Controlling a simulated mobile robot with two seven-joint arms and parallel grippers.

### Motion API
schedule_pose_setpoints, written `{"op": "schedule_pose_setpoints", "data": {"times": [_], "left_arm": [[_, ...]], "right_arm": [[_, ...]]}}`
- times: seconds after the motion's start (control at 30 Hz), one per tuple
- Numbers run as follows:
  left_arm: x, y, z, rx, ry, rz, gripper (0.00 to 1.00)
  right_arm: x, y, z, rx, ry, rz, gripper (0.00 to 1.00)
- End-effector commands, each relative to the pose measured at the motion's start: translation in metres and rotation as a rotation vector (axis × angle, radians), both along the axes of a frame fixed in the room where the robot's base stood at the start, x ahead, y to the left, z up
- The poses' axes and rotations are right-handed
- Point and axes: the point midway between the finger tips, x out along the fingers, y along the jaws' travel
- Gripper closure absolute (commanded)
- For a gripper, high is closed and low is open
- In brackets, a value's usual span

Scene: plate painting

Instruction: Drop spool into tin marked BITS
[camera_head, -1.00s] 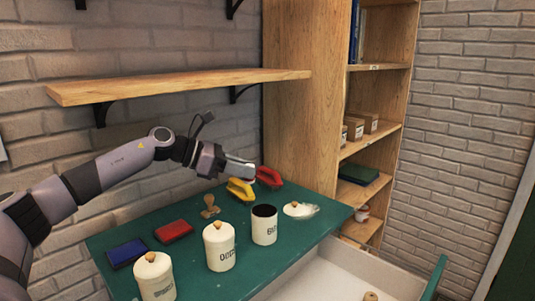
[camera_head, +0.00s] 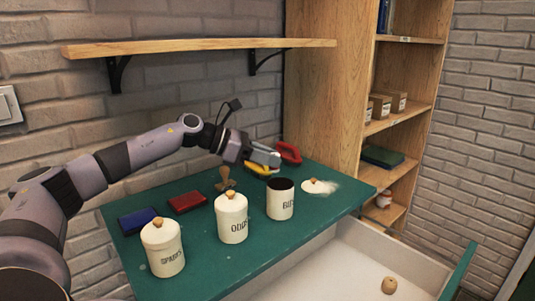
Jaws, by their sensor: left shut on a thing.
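The cream tin marked BITS (camera_head: 280,202) stands upright on the green top. Its mouth is open and dark, and the inside cannot be seen. Its lid (camera_head: 315,186), with a small wooden knob, lies to its right. My left gripper (camera_head: 272,158) is above the back of the green top, behind and above the BITS tin and apart from it. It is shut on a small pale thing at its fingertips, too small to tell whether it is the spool. A round tan thing (camera_head: 389,285) lies in the open drawer; I cannot tell what it is. My right gripper is not in view.
Lidded tins marked ODDS (camera_head: 232,220) and SPARKS (camera_head: 163,249) stand left of BITS. A blue pad (camera_head: 138,221), a red pad (camera_head: 187,202), a wooden stamp (camera_head: 225,181), a yellow thing (camera_head: 257,169) and a red thing (camera_head: 289,153) lie behind. A wooden shelf (camera_head: 200,47) hangs above.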

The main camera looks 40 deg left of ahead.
Motion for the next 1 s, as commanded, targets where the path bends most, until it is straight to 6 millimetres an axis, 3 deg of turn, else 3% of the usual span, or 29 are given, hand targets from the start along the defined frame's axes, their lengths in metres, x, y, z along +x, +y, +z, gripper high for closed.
{"op": "schedule_pose_setpoints", "data": {"times": [0.2,0.23,0.3,0.33,0.67,1.0], "left_arm": [[0.0,0.0,0.0,0.0,0.0,0.001,1.0],[0.0,0.0,0.0,0.0,0.0,0.001,0.7],[0.0,0.0,0.0,0.0,0.0,0.001,0.47],[0.0,0.0,0.0,0.0,0.0,0.001,0.43],[-0.002,0.002,0.0,0.001,0.0,0.002,0.43],[-0.032,0.026,0.013,0.004,0.002,0.004,0.43]], "right_arm": [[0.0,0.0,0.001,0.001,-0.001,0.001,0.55],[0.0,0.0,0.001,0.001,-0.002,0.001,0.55],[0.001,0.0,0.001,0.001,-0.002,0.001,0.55],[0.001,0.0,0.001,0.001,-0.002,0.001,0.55],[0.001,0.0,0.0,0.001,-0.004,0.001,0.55],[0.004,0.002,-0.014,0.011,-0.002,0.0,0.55]]}}
